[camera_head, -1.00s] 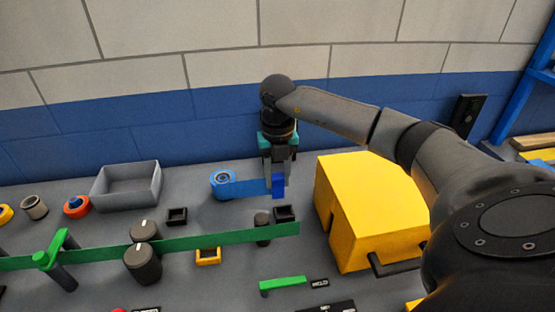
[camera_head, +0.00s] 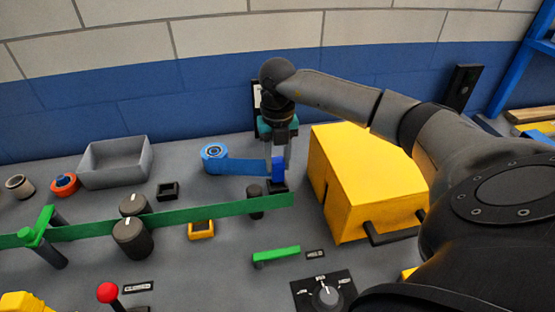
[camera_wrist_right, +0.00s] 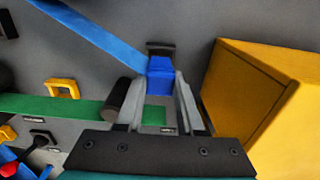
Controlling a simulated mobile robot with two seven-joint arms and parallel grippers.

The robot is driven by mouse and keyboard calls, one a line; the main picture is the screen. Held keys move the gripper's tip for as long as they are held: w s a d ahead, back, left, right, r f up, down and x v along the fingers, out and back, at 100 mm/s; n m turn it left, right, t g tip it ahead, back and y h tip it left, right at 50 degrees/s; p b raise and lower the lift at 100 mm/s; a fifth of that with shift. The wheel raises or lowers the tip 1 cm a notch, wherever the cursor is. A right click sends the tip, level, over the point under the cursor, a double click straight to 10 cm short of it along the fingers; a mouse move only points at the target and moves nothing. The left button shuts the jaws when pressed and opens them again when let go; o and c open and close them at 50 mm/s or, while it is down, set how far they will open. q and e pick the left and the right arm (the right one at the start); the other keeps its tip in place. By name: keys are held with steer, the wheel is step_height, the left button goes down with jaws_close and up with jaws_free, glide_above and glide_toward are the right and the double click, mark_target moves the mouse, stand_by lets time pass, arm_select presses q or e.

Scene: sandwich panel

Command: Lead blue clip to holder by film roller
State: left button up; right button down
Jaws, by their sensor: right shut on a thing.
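My right gripper (camera_head: 278,168) is shut on the blue clip (camera_head: 278,173) at the end of the blue film (camera_head: 240,166). The film stretches from the blue roll (camera_head: 213,151) to the clip. A black square holder (camera_head: 279,187) shows just below the clip in the head view, beside the dark film roller (camera_head: 255,204). In the right wrist view the clip (camera_wrist_right: 160,80) is between the fingers and the holder (camera_wrist_right: 160,48) shows just past it. I cannot tell whether clip and holder touch. My left gripper is not in view.
A big yellow block (camera_head: 360,185) stands close to the right of my gripper. A green strip (camera_head: 190,217) runs past two dark rollers. Another black square holder (camera_head: 168,190), a yellow holder (camera_head: 201,230) and a grey bin (camera_head: 116,163) are to the left.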

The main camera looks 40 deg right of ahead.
mark_target(278, 172)
steer(key=shift+f, duration=0.1)
stand_by(0.6)
steer(key=shift+f+b, duration=0.4)
steer(key=shift+f, duration=0.35)
steer(key=shift+f, duration=0.3)
steer(key=shift+f+b, duration=0.55)
steer(key=shift+f, duration=0.1)
steer(key=shift+c, duration=2.2)
jaws_free()
